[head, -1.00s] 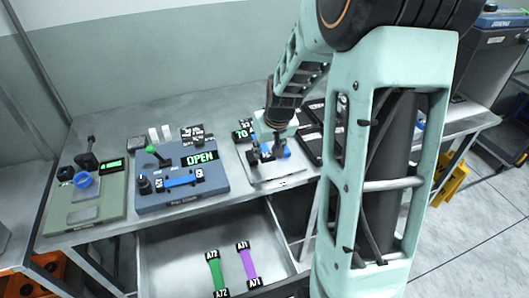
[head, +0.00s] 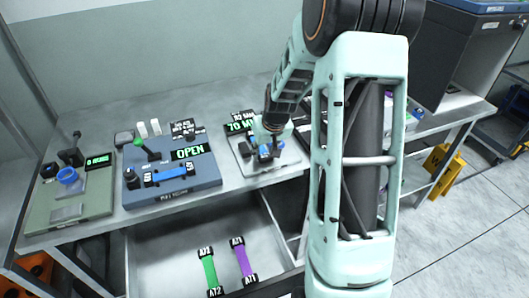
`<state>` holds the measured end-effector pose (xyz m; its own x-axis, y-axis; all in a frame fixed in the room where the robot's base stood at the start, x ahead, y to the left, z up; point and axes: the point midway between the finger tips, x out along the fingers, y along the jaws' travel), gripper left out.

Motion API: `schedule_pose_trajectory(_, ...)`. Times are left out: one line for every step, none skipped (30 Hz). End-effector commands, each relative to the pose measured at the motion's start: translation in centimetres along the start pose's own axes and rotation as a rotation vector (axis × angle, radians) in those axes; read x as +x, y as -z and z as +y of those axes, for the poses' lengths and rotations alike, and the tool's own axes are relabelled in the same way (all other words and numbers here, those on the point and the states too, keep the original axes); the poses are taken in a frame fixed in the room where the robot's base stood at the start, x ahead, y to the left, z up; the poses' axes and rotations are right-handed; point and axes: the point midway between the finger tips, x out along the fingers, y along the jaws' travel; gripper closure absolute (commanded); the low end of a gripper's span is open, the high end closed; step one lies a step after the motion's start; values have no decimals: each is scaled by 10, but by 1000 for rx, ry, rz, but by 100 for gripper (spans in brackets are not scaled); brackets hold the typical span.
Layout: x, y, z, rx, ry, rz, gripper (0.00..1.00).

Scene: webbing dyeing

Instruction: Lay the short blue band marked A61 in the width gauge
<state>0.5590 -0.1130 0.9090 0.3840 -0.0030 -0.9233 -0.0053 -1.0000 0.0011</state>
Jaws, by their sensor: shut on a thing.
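My gripper (head: 267,143) is low over the light grey gauge plate (head: 246,165) at the right of the bench, beside a display that reads something like "70 MM". It is shut on a small blue band with dark ends (head: 265,153), which lies at or just above the plate; contact is unclear. Its tag is too small to read and the fingers partly hide it. Another blue band (head: 168,177) with black ends lies across the blue-grey fixture (head: 200,184), whose display reads OPEN.
An open drawer (head: 152,262) below holds a green band (head: 210,272) and a purple band (head: 243,260). My arm hides the bench to the right of the gauge.

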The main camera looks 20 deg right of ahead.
Motion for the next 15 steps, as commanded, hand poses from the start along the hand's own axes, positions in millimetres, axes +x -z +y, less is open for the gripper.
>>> schedule_pose_trajectory(0,0,0,0,0,0,92)
schedule_pose_trajectory(1,0,0,0,0,0,92)
schedule_pose_trajectory(3,-1,0,0,0,0,92)
schedule_pose_trajectory(4,-2,0,0,0,0,92)
schedule_pose_trajectory(3,-1,0,0,0,0,65)
schedule_pose_trajectory(2,-1,0,0,0,0,61)
schedule_pose_trajectory(2,-1,0,0,0,0,58)
schedule_pose_trajectory(2,-1,0,0,0,0,54)
schedule_pose_trajectory(2,-1,0,0,0,0,50)
schedule_pose_trajectory(2,-1,0,0,0,0,50)
schedule_pose_trajectory(2,-1,0,0,0,0,50)
schedule_pose_trajectory(2,-1,0,0,0,0,50)
schedule_pose_trajectory(2,-1,0,0,0,0,50)
schedule_pose_trajectory(2,-1,0,0,0,0,50)
schedule_pose_trajectory(2,-1,0,0,0,0,50)
